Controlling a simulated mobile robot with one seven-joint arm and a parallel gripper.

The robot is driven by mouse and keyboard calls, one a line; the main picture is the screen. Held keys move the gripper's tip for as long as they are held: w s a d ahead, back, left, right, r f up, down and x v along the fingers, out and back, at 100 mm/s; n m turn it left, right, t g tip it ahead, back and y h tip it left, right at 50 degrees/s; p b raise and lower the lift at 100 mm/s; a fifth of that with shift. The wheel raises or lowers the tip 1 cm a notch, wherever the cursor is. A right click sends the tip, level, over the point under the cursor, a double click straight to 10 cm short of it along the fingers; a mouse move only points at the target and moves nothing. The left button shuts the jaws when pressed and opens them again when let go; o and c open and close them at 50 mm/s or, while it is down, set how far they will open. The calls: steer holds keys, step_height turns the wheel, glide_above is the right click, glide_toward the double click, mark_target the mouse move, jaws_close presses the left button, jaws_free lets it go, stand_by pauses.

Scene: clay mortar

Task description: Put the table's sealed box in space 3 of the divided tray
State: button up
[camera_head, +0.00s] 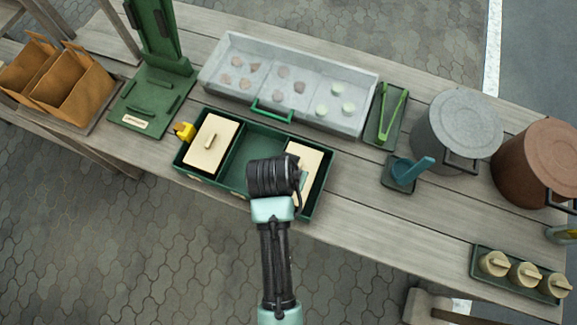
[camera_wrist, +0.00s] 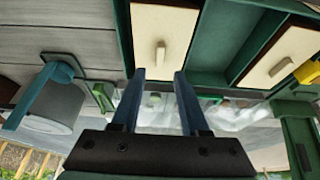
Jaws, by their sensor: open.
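The divided tray (camera_head: 240,183) is dark green and stands near the table's front edge. A cream box with a small bar handle (camera_head: 211,142) lies in its left compartment. The middle compartment is empty where I can see it. A second cream box (camera_head: 304,156) lies in the right compartment, partly hidden by my wrist. In the wrist view this second box (camera_wrist: 178,22) shows its handle just past my fingertips, in line with the gap between them. My gripper (camera_wrist: 159,74) is open and empty; the head view hides its fingers. I cannot read any space numbers.
A grey bin with round pieces (camera_head: 358,115) stands behind the tray. Green tongs (camera_head: 391,114), a blue scoop (camera_head: 410,172), a grey pot (camera_head: 455,130) and a brown pot (camera_head: 540,165) are to the right. A green press (camera_head: 155,95) and orange bags (camera_head: 75,90) are left.

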steer(key=w+r+n+t, duration=0.1)
steer(key=w+r+t, duration=0.35)
steer(key=r, duration=0.75)
steer(key=w+a+r+t+y, duration=0.1)
steer(key=w+r+t, duration=0.3)
steer(key=r, duration=0.8)
steer(key=w+r+n+t, duration=0.1)
steer(key=w+r+t, duration=0.3)
steer(key=r, duration=0.9)
steer(key=s+r+t, duration=0.3)
steer(key=s+r, duration=0.1)
steer(key=r, duration=0.6)
steer(key=s+d+r+n+t, duration=0.1)
steer(key=s+r+t, duration=0.2)
steer(key=r, duration=0.8)
steer(key=s+r+t, duration=0.4)
steer(key=r, duration=0.6)
steer(key=shift+s+d+r+n+t, duration=0.3)
steer(key=shift+d+t, duration=0.05)
steer(key=shift+d, duration=0.05)
steer(key=shift+f, duration=0.1)
